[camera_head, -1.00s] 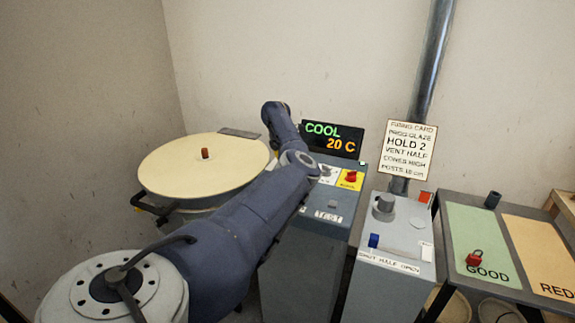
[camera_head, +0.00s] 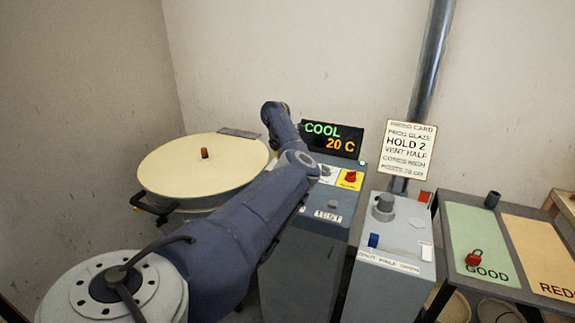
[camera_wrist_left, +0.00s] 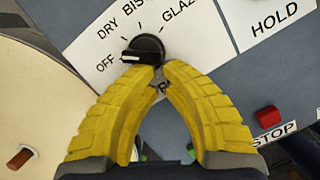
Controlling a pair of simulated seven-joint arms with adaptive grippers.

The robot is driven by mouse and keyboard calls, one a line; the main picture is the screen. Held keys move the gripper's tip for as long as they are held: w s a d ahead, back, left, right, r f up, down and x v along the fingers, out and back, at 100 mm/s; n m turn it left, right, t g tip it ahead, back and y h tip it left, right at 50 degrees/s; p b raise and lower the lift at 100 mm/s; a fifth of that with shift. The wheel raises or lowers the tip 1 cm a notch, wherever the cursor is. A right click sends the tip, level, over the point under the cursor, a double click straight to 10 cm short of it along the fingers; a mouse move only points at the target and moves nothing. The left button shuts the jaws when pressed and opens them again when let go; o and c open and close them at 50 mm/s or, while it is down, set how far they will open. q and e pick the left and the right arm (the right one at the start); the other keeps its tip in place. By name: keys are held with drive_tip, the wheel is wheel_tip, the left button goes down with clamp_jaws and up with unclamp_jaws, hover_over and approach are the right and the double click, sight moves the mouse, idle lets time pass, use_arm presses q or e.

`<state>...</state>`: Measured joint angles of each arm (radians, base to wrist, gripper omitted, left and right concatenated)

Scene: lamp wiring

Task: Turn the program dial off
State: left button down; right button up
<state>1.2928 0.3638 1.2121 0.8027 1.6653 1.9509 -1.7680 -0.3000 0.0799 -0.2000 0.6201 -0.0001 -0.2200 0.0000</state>
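The program dial (camera_wrist_left: 146,47) is a round black knob on a white label plate, seen in the left wrist view. The words OFF, DRY, BIS and GLAZ show around it. Its white pointer mark faces left, toward OFF. My left gripper (camera_wrist_left: 161,74) has yellow fingers whose tips are nearly together at the knob's lower edge, with only a narrow gap. The knob's body lies beyond the tips, not clearly between them. In the head view my left arm hides the dial and the gripper. My right gripper is not in view.
A display (camera_head: 332,138) reads COOL 20 C. A red STOP button (camera_wrist_left: 268,117) and a HOLD label (camera_wrist_left: 275,18) are right of the dial. The round cream kiln lid (camera_head: 190,172) is at left. A grey vent box (camera_head: 393,250) and a table with green GOOD (camera_head: 470,230) and orange areas stand right.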

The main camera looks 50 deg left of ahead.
use_arm(q)
drive_tip(key=shift+w, duration=0.2)
drive_tip(key=shift+w+a+r, duration=0.2)
drive_tip(key=shift+a+r, duration=0.2)
drive_tip(key=shift+a, duration=0.2)
drive_tip(key=shift+s+f, duration=0.1)
drive_tip(key=shift+s, duration=0.05)
